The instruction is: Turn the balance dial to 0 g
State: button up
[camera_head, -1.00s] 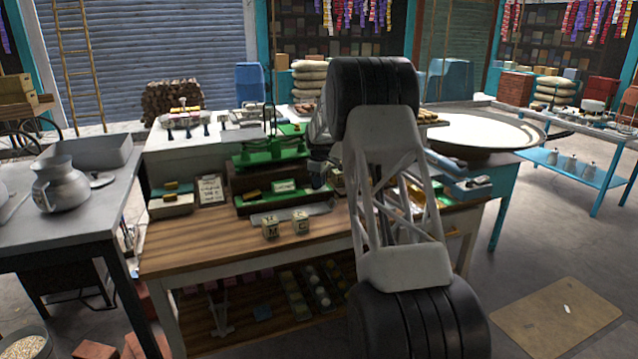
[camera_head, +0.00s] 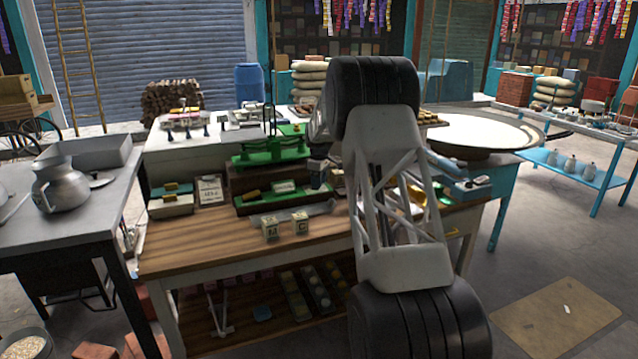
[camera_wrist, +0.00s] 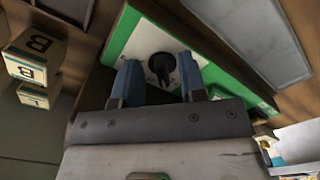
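The dial (camera_wrist: 162,68) is a dark round knob with a raised grip, set in a pale panel with a green border (camera_wrist: 119,37), in the wrist view. My gripper (camera_wrist: 161,72) has its two blue fingers apart, one on each side of the dial. Nothing is visibly clamped; whether a fingertip touches the knob I cannot tell. The green balance (camera_head: 268,154) stands on the wooden bench in the head view. My arm hides part of the area to its right, and the dial cannot be made out there. No gram reading is legible.
Two lettered blocks (camera_head: 270,229) stand at the front of the wooden bench (camera_head: 200,240); lettered blocks (camera_wrist: 32,52) also show left in the wrist view. A small written card (camera_head: 210,190) stands left of the balance. A grey tray (camera_wrist: 250,38) lies beside the green panel.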

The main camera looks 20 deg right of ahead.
jog(key=shift+r, duration=3.65)
jog(key=shift+o, duration=1)
jog(key=a+m+t+h, duration=0.1)
jog(key=m, duration=0.5)
jog(key=s+a+m+t+h, duration=0.1)
jog(key=m, duration=0.5)
jog(key=a+m+t+h, duration=0.1)
jog(key=m, duration=0.5)
jog(key=shift+s+a+f, duration=0.15)
jog(key=shift+s+f, duration=0.05)
jog(key=shift+f, duration=0.05)
jog(key=shift+f, duration=0.1)
jog(key=shift+x, duration=3.85)
jog(key=shift+w, duration=0.1)
